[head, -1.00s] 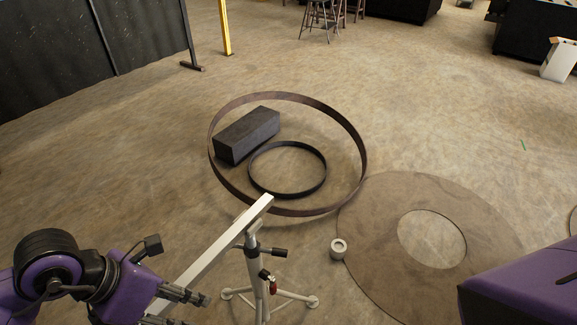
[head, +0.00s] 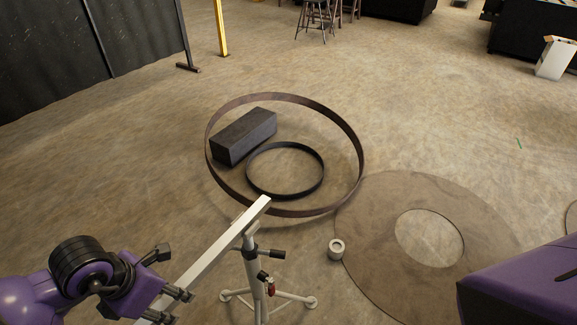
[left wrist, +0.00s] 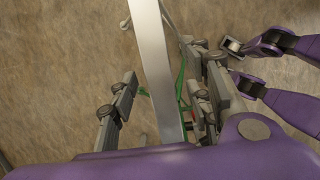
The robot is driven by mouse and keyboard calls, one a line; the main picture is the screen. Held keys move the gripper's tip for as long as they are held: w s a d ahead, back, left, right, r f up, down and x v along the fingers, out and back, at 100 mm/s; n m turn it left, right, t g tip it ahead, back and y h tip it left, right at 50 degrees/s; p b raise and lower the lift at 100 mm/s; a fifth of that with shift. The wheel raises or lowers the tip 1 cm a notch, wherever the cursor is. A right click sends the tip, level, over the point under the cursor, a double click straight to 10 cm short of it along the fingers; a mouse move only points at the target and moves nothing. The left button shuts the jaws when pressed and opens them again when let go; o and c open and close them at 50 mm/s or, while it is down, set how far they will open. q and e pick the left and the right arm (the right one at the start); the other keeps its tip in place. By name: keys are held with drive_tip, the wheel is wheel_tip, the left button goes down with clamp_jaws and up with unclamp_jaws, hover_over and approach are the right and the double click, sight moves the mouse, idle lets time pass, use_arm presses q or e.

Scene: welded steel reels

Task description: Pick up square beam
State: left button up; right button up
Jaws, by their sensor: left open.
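The square beam (head: 208,252) is a long, pale grey bar. It lies on top of a grey tripod stand (head: 255,272), slanting from lower left to upper right in the head view. My left gripper (head: 172,304) is open over the near part of the beam. In the left wrist view the beam (left wrist: 154,70) runs between the parted fingers of this gripper (left wrist: 166,98), with visible gaps on the sides. The beam's near end is hidden.
A large rusty hoop (head: 350,135) on the floor surrounds a dark block (head: 243,137) and a smaller black ring (head: 318,181). A flat disc (head: 375,235) and a small pale ring piece (head: 336,250) lie right of the stand.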

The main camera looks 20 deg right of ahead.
use_arm(q)
clamp_jaws()
drive_tip(key=shift+w+r, duration=0.1)
idle(0.3)
